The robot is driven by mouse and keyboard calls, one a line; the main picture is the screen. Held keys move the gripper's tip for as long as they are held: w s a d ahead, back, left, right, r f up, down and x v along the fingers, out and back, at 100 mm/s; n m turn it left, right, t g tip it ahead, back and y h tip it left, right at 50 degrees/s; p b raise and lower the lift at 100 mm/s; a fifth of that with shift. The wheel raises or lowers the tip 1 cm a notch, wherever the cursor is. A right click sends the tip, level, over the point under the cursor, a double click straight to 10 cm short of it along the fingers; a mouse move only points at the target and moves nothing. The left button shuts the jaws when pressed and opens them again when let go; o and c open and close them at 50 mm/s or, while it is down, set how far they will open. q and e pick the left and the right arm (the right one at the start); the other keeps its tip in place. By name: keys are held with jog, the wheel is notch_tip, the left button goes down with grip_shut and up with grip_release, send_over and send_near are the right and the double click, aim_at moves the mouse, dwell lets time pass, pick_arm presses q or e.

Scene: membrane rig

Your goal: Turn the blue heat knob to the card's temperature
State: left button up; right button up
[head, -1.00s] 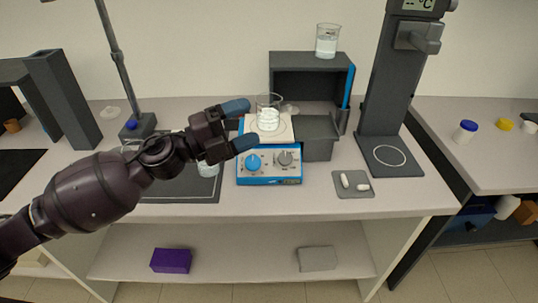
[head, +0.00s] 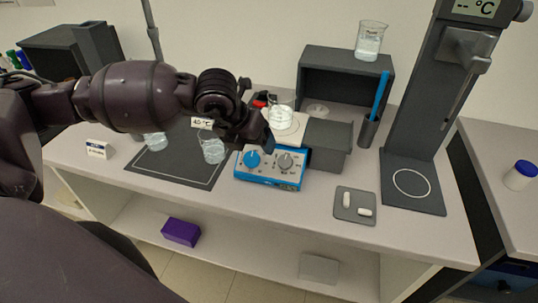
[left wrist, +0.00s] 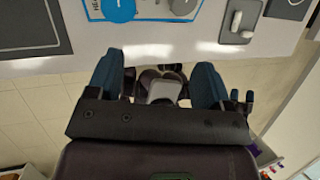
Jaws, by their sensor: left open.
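The blue heat knob (head: 251,159) is on the left of the front panel of a blue hotplate (head: 268,180), with a grey knob (head: 285,162) to its right. A beaker (head: 281,112) stands on the hotplate's white top. A small white card (head: 202,123) behind the dark mat seems to read 45 °C. My left gripper (head: 262,132) is in front of the hotplate's back left part, near the blue knob; contact cannot be told. In the left wrist view my gripper (left wrist: 157,85) is open and empty, with the blue knob (left wrist: 118,8) at the top edge. My right gripper does not show.
A dark mat (head: 165,172) with beakers lies left of the hotplate. A tall dark stand (head: 413,180) is further right.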

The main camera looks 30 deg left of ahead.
aim_at(251, 157)
pick_arm(q)
jog(key=w+a+f+n+y, duration=0.1)
jog(key=f, duration=0.2)
jog(key=w+a+f+n, duration=0.1)
jog(key=w+f, duration=0.1)
jog(key=f, duration=0.1)
jog(key=w+a+f+n+y, duration=0.1)
jog(key=a+f, duration=0.1)
jog(key=f, duration=0.2)
jog(key=shift+w+y+p, duration=0.2)
jog(key=shift+y+p, duration=0.1)
jog(key=c, duration=0.9)
